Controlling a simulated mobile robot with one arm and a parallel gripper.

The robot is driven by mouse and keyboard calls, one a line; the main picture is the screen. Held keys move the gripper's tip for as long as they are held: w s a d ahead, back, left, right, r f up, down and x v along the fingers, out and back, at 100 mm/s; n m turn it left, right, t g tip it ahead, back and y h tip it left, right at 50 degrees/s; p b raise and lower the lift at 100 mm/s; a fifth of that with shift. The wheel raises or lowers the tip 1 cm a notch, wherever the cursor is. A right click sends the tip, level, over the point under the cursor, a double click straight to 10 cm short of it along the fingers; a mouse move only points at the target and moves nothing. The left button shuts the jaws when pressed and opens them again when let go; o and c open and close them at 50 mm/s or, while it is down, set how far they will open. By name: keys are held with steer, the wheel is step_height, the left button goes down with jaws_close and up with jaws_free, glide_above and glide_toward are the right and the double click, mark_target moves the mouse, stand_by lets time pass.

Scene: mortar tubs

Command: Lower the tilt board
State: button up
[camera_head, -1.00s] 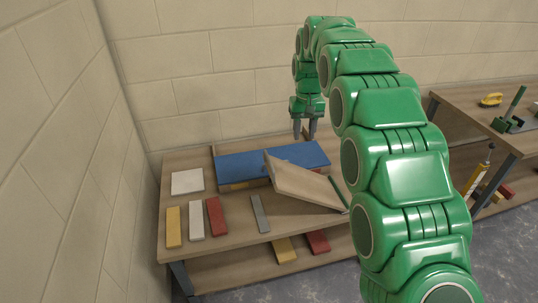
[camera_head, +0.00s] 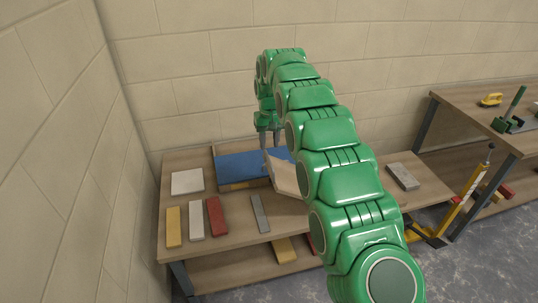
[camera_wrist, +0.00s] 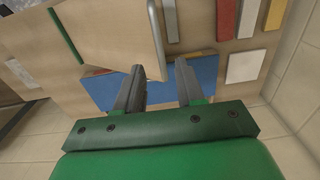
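The tilt board (camera_head: 284,176) is a pale wooden board standing tilted up from the bench, and my arm hides its right part in the head view. In the wrist view the board (camera_wrist: 110,35) fills the upper left, with a green strip (camera_wrist: 67,36) along it. My gripper (camera_head: 268,143) is above the board's raised left edge. In the wrist view its two dark fingers (camera_wrist: 159,70) are apart, with the board's edge showing between them. I cannot tell whether a finger touches the board.
A blue panel (camera_head: 238,165) lies behind the board. A white tile (camera_head: 187,181), yellow bar (camera_head: 173,227), white bar (camera_head: 196,221), red bar (camera_head: 215,216) and grey bar (camera_head: 260,213) lie on the left. A grey block (camera_head: 403,176) lies on the right. The walls are close behind and left.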

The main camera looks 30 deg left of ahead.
mark_target(269, 159)
step_height(269, 159, down, 6)
steer(key=shift+r, duration=0.1)
steer(key=shift+c, duration=0.3)
jaws_close()
